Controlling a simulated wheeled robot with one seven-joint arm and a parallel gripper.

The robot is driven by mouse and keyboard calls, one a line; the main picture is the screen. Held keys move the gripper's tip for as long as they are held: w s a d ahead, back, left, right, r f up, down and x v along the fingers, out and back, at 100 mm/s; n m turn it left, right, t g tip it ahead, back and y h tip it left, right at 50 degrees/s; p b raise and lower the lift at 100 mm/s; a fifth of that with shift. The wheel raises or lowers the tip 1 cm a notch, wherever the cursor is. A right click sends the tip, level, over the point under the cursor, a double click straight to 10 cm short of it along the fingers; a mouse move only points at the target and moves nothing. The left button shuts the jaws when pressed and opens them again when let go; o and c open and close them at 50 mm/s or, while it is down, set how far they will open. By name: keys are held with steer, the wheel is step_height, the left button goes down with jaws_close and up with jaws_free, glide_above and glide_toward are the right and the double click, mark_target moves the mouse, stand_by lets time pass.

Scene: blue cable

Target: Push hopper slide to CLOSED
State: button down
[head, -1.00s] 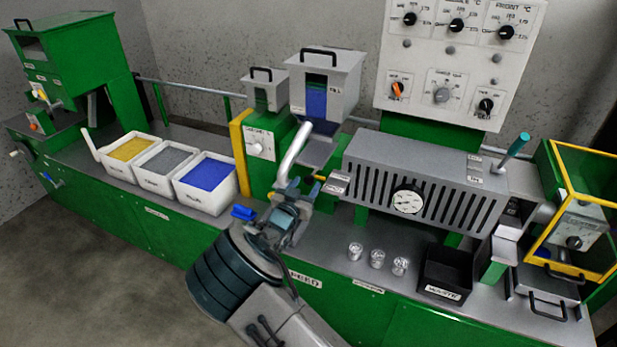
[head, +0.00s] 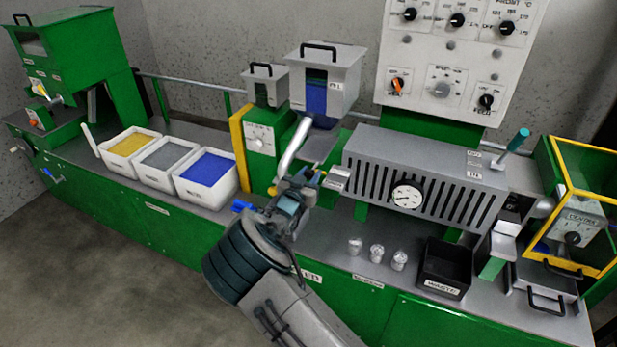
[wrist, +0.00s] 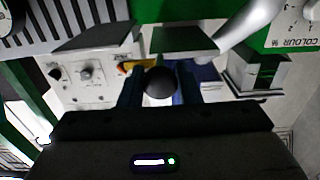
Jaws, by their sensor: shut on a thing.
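The main hopper (head: 327,75) is a grey box with a window of blue pellets, standing at the back centre. A flat grey plate (head: 318,148), which looks like its slide, sticks out below it. My gripper (head: 300,188) is just in front of the hopper base, beside the bent silver pipe. In the wrist view, my gripper (wrist: 160,86) has its fingers on both sides of a dark round knob (wrist: 161,83) and is shut on it. The knob's stem and its link to the slide are hidden, as are any slide markings.
The slotted grey barrel (head: 425,180) with a gauge lies close to the right of my gripper. A bent silver pipe (head: 292,145) is close at the left. Pellet bins (head: 205,180) stand further left. Small glass cups (head: 377,254) and a black waste box (head: 445,268) stand in front right.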

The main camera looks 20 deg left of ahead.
mark_target(317, 163)
steer(key=w+b, duration=0.3)
steer(key=w, duration=0.1)
steer(key=shift+w+d+f+b, duration=0.2)
steer(key=shift+w+b, duration=0.15)
steer(key=shift+w, duration=0.35)
steer(key=shift+w+r, duration=0.15)
steer(key=shift+r, duration=0.2)
steer(key=c, duration=1.5)
jaws_free()
steer(key=o, duration=0.4)
steer(key=shift+w+d+f, duration=0.1)
steer(key=shift+w, duration=0.1)
steer(key=shift+s, duration=0.1)
